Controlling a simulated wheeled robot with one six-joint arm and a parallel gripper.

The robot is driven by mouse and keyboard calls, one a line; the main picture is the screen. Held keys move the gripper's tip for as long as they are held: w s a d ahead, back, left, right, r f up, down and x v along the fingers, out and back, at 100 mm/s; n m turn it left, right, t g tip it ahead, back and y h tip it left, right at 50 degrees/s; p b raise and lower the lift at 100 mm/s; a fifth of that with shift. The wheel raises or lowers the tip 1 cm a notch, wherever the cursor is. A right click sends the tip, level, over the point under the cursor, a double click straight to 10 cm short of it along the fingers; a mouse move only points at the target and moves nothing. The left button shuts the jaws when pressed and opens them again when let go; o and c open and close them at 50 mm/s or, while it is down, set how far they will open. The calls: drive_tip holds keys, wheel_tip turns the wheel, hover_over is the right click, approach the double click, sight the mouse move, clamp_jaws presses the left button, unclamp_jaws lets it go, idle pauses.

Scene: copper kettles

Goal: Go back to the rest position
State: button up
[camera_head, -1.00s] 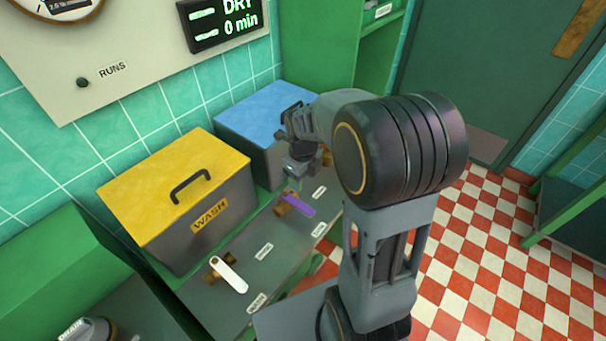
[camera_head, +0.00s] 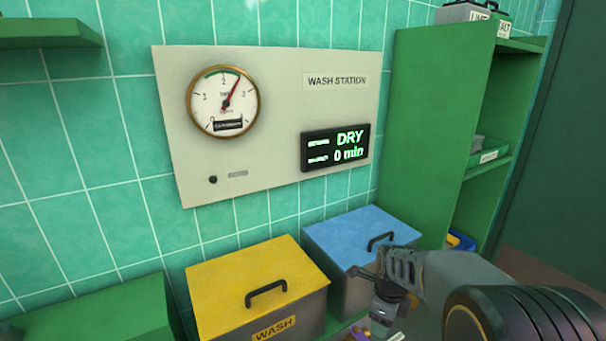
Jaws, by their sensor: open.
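My gripper (camera_head: 378,292) is at the lower right, in front of the blue-lidded box (camera_head: 345,232). It is open, and I see nothing held in it. My arm reaches in from the bottom right corner. The gripper hides part of the blue-lidded box's front. A small part of a purple handle (camera_head: 357,335) shows at the bottom edge below the gripper.
A yellow-lidded box (camera_head: 225,287) marked WASH stands left of the blue one. A wall panel (camera_head: 270,165) above them carries a round gauge (camera_head: 222,101) and a display (camera_head: 335,147) reading DRY, 0 min. A green shelf unit (camera_head: 430,130) stands at the right.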

drive_tip(key=s+a+r+n+t, duration=0.1)
drive_tip(key=s+r+n, duration=0.3)
drive_tip(key=n, duration=0.8)
drive_tip(key=s+a+r+n+t, duration=0.2)
drive_tip(key=s+n, duration=0.5)
drive_tip(key=n, duration=0.6)
drive_tip(key=shift+s+a+r+t, duration=0.3)
drive_tip(key=shift+a+r, duration=0.25)
drive_tip(key=shift+r, duration=0.35)
